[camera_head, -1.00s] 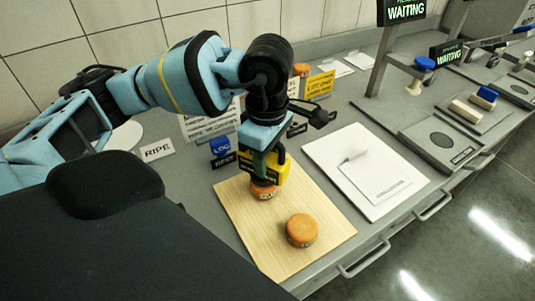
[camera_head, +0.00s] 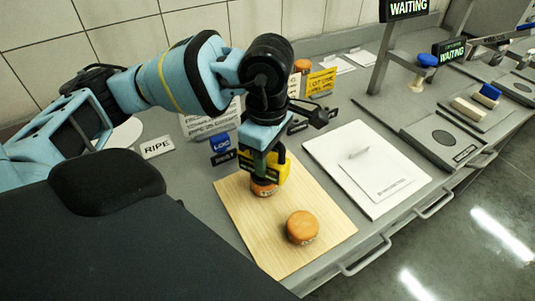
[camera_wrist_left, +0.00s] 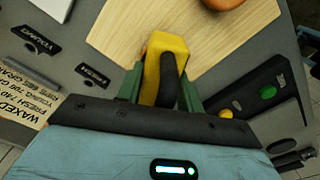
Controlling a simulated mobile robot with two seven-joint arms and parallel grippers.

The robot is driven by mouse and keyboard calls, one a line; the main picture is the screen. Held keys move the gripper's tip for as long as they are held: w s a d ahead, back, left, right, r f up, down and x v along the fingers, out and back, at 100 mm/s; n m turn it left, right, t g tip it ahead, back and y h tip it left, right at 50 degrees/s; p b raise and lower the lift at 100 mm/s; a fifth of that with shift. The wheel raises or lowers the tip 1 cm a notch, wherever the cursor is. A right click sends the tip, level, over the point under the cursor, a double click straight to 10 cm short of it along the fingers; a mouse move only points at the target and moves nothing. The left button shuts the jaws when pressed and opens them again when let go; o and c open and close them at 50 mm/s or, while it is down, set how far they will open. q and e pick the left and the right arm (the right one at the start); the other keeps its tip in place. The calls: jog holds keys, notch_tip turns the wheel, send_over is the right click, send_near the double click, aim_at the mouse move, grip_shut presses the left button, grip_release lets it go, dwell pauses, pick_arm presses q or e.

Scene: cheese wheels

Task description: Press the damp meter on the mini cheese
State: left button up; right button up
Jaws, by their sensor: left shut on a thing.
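My left gripper (camera_head: 265,160) is shut on a yellow and black damp meter (camera_head: 280,167), pointing down over the wooden board (camera_head: 322,262). In the left wrist view the damp meter (camera_wrist_left: 164,58) sits between the green fingers (camera_wrist_left: 160,88). An orange mini cheese (camera_head: 264,188) is directly below the meter, partly hidden by it; I cannot tell whether they touch. A second orange mini cheese (camera_head: 302,227) stands uncovered at the board's front right. My right gripper is not in view.
A white board with a sheet (camera_head: 325,150) lies to the right. A RIPE card (camera_head: 157,147) and a blue block (camera_head: 220,142) stand to the left. Signs, another orange cheese (camera_head: 302,66) and WAITING stations (camera_head: 404,10) are behind.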

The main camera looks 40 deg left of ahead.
pick_arm(q)
jog(key=shift+f, duration=0.1)
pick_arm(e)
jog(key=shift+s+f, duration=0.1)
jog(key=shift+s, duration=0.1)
pick_arm(q)
jog(key=shift+s+f, duration=0.1)
jog(key=shift+f, duration=0.05)
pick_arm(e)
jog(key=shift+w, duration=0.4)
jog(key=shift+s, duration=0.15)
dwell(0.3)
